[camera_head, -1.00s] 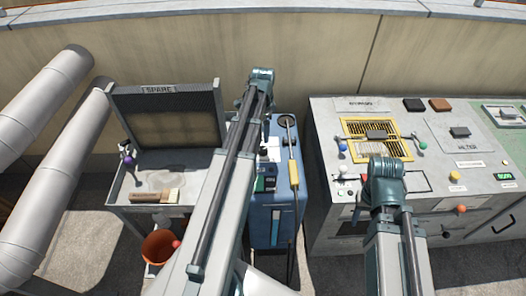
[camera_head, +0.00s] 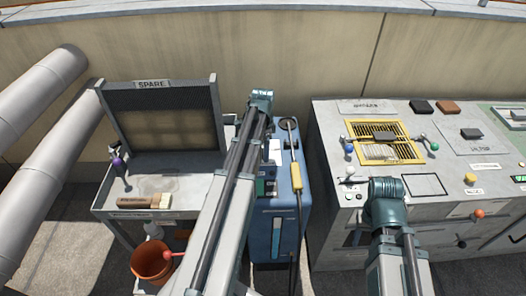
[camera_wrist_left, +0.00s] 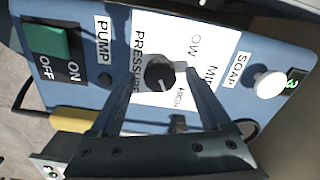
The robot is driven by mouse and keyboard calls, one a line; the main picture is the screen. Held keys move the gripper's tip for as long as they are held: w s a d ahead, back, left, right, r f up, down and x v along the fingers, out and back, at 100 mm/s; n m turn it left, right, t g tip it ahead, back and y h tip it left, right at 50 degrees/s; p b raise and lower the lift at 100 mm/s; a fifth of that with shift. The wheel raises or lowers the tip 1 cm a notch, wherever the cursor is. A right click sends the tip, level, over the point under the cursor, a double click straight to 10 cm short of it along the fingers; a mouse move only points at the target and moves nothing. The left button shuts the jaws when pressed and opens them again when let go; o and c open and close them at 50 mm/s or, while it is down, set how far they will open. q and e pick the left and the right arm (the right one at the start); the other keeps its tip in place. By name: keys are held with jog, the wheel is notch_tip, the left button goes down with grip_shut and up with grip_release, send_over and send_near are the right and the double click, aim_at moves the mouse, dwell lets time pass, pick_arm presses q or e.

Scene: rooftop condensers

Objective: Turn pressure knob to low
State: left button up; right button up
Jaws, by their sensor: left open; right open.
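The pressure knob (camera_wrist_left: 159,72) is a small dark round knob on a white label of the blue machine (camera_head: 291,225). In the left wrist view, the partly covered words LOW, MID and HIGH lie to its right. A lighter mark on the knob seems to face right, roughly toward MID. My left gripper (camera_wrist_left: 161,78) is open, with one finger on each side of the knob; I cannot tell whether they touch it. In the head view my left arm hides this gripper and the knob. My right gripper is hidden behind its own wrist.
A green pump switch (camera_wrist_left: 46,40) and a white soap knob (camera_wrist_left: 269,83) flank the pressure label. A yellow-handled wand (camera_head: 295,175) stands at the machine's right side. A cart with a brush (camera_head: 145,202) is left; a grey bench (camera_head: 330,150) is right.

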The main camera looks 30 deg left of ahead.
pick_arm(q)
jog(key=shift+c, duration=0.3)
grip_shut()
jog(key=n, duration=1.8)
jog(key=shift+n, duration=0.3)
jog(key=n, duration=0.5)
jog(key=shift+n, duration=0.3)
